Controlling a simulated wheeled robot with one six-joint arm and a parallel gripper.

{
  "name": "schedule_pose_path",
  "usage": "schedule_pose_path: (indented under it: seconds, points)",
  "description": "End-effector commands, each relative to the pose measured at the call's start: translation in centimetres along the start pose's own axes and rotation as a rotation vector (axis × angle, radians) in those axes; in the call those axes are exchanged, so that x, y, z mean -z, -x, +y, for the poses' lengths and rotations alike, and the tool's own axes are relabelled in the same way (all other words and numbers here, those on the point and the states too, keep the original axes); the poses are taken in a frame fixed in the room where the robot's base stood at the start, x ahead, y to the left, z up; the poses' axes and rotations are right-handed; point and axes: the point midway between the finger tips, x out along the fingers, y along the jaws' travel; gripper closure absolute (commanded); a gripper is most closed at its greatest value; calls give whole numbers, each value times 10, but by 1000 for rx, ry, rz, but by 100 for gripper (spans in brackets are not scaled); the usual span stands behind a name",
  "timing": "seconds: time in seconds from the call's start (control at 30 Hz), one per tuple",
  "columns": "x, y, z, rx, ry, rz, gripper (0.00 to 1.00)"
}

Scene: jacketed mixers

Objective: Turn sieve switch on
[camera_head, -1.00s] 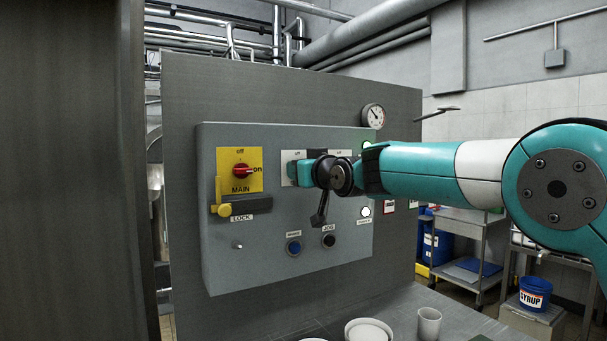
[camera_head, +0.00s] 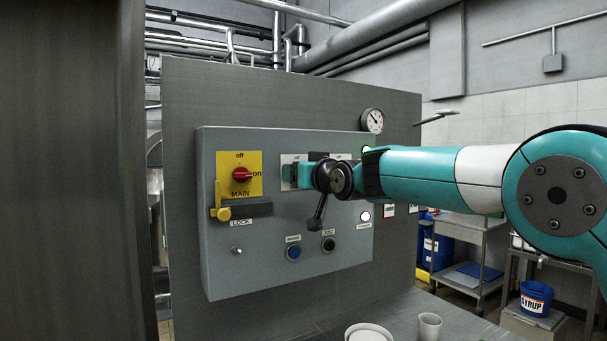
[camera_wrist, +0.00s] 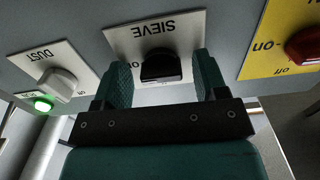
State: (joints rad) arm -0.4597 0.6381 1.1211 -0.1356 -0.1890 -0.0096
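The sieve switch (camera_wrist: 161,66) is a black knob on a white plate marked SIEVE (camera_wrist: 140,37), which appears upside down in the wrist view. My gripper (camera_wrist: 162,78) is open, with one teal finger on each side of the knob. A gap shows between each finger and the knob. In the head view my gripper (camera_head: 291,173) is at the grey control panel, over the sieve plate (camera_head: 287,159), and hides the knob. I cannot tell the knob's setting from its shape.
The red main switch (camera_head: 241,174) on its yellow plate is left of my gripper, with the yellow lock handle (camera_head: 222,213) below. The grey dust knob (camera_wrist: 62,82) is beside the sieve plate, near a lit green lamp (camera_wrist: 43,104). Two buttons, blue (camera_head: 294,253) and black (camera_head: 328,244), are below.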

Motion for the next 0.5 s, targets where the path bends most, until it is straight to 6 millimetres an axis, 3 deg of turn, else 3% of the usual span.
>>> schedule_pose_path:
  seconds: [0.27, 0.5]
  points:
    - [-2, 7, 0, 1, 1, -1, 34]
    - [-4, 52, 0, 1, 0, 2, 34]
